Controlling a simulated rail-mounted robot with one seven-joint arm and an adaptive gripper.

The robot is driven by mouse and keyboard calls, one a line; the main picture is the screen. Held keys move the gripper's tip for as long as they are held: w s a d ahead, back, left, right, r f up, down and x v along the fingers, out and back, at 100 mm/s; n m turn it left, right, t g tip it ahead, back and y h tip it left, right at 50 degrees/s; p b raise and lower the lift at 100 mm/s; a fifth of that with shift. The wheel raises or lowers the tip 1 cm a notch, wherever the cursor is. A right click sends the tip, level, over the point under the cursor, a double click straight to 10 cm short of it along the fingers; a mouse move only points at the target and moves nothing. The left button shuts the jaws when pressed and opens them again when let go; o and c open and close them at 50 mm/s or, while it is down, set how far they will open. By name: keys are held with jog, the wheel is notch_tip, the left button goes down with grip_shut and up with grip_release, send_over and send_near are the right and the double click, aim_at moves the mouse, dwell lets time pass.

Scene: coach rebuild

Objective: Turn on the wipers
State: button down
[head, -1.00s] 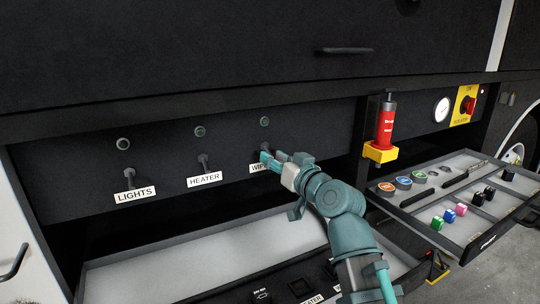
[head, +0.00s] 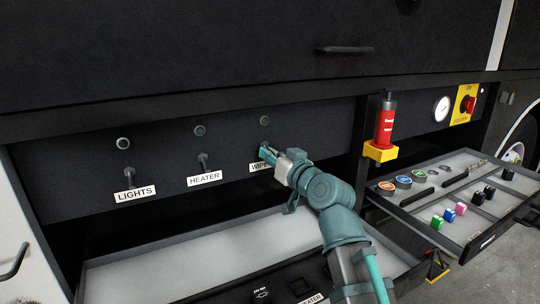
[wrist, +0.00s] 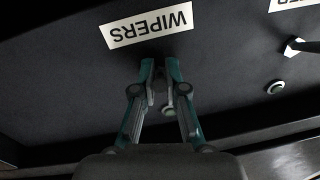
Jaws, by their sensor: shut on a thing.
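The WIPERS label (head: 259,167) is on the black panel at the right end of a row of toggle switches, and reads upside down in the wrist view (wrist: 149,25). My gripper (head: 264,151) is at the WIPERS switch, just above the label. In the wrist view my gripper's (wrist: 159,68) fingertips are close together on the switch lever, which they mostly hide. The round WIPERS lamp (head: 264,121) sits above the switch and looks dark green and unlit; in the wrist view it shows between the fingers (wrist: 168,111).
The HEATER switch (head: 204,161) and LIGHTS switch (head: 129,176) stand to the left. An open drawer (head: 200,262) lies below the panel. A red extinguisher (head: 386,126) and an open tray of small parts (head: 425,180) are at the right.

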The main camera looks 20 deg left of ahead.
aim_at(266, 147)
jog(key=shift+r+p, duration=0.15)
jog(key=shift+p, duration=0.2)
jog(key=r+g+h+p, duration=0.1)
jog(key=p, duration=0.3)
jog(key=shift+s+p, duration=0.1)
jog(key=shift+p, duration=0.2)
jog(key=r+g+h+p, duration=0.1)
jog(key=h+p, duration=0.1)
jog(key=p, duration=0.4)
jog(key=shift+r+g+p, duration=0.1)
jog(key=shift+g+p, duration=0.2)
jog(key=shift+g, duration=0.1)
jog(key=g+h+p, duration=0.1)
jog(key=p, duration=0.2)
jog(key=g+h+p, duration=0.1)
jog(key=p, duration=0.3)
jog(key=shift+r+h, duration=0.4)
jog(key=shift+g+h+p, duration=0.6)
jog(key=shift+g+p, duration=0.2)
jog(key=shift+p, duration=0.3)
jog(key=shift+f+m, duration=0.1)
jog(key=shift+m, duration=0.2)
jog(key=c, duration=1.2)
grip_release()
